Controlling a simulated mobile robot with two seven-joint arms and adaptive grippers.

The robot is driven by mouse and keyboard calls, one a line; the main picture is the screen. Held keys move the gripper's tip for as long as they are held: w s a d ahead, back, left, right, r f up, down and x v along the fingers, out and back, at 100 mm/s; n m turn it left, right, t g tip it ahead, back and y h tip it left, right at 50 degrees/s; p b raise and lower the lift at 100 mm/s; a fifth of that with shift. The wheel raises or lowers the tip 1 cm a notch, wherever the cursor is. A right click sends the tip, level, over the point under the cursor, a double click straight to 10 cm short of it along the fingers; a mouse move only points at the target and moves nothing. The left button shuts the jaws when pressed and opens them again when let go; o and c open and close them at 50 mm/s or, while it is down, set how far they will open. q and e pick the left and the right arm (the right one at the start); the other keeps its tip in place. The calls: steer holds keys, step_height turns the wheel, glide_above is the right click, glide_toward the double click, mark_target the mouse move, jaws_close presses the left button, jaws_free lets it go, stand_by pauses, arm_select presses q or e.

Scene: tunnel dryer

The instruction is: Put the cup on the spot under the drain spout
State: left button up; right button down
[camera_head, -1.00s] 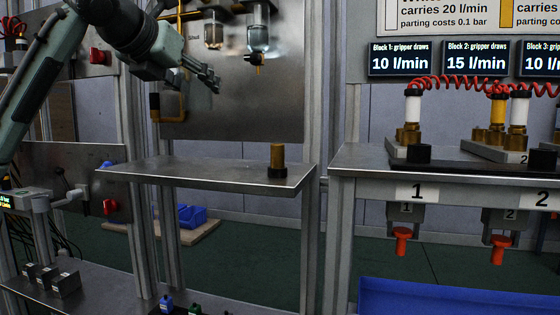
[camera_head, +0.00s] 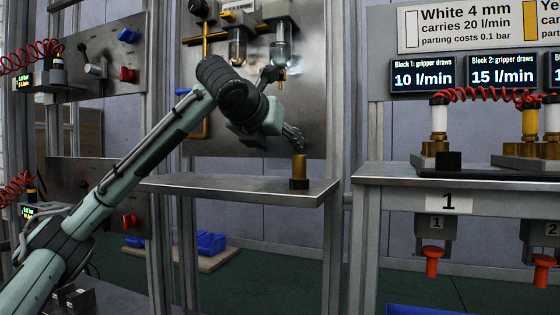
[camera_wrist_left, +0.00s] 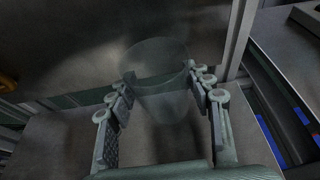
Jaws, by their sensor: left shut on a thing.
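The cup (camera_wrist_left: 158,75) is clear and shows in the left wrist view between the two fingers of my left gripper (camera_wrist_left: 163,112), which is shut on it. It is over the grey shelf. In the head view my left gripper (camera_head: 292,140) is in front of the metal panel, just above a brass cylinder. I cannot make out the cup there. Two clear bowls (camera_head: 281,45) hang on the panel, with a small brass outlet (camera_head: 281,75) below the right one, above my gripper. The spot under it cannot be made out. My right gripper is not in view.
The brass cylinder (camera_head: 299,167) with a black base stands near the right end of the shelf (camera_head: 240,190). A bench (camera_head: 400,172) with brass fittings and red hoses stands to the right. Red knobs (camera_head: 432,262) hang beneath it.

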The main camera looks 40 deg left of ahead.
arm_select(q)
step_height(320, 180, down, 2)
steer(key=shift+f, duration=0.1)
steer(key=o, duration=1.3)
steer(key=shift+c, duration=0.2)
steer(key=shift+r, duration=0.2)
steer(key=p+v, duration=0.2)
steer(key=v, duration=0.8)
steer(key=shift+s+d+r, duration=0.1)
steer(key=shift+s+r, duration=0.1)
steer(key=shift+s, duration=0.1)
steer(key=shift+s+d+p, duration=0.15)
steer(key=shift+s+p, duration=0.15)
steer(key=shift+s, duration=0.3)
